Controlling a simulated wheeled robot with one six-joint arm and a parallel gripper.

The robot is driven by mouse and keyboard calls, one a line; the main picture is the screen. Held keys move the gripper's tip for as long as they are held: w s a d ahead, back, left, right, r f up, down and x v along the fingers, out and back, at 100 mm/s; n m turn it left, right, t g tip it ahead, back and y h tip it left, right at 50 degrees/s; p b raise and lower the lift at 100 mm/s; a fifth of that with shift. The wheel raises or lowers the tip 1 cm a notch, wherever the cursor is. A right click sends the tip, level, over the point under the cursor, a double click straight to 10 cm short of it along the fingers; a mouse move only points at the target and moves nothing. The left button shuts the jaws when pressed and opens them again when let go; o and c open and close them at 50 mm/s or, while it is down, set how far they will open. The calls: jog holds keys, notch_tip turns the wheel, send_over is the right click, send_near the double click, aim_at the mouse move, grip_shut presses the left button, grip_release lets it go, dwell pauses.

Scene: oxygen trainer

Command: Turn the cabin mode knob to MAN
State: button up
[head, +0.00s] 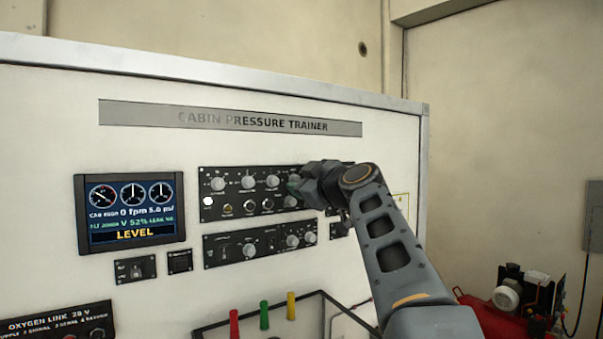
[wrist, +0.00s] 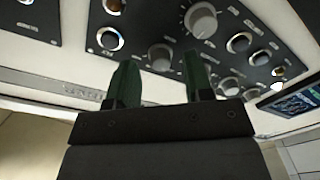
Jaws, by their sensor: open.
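The upper black control panel (head: 234,192) carries a row of grey knobs, with smaller round controls below. Its lettering is too small to read, so I cannot tell which knob is the cabin mode knob or where it points. My gripper (head: 297,186) is at this panel's right end and hides part of it. In the wrist view my gripper (wrist: 160,75) is open, its two green fingers apart. A grey knob (wrist: 160,56) shows between the fingertips, beyond them; I cannot tell whether they touch it. A larger grey knob (wrist: 201,19) is above the right finger.
A lower black panel (head: 222,262) with several knobs sits beneath. A display screen (head: 131,207) reading LEVEL is at left. Below, a dark-framed tray (head: 207,331) has red, green and yellow upright handles. A red compressor (head: 490,316) stands at far right.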

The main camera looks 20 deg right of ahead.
jog(key=shift+w+a, duration=0.15)
jog(key=shift+w, duration=0.45)
grip_shut()
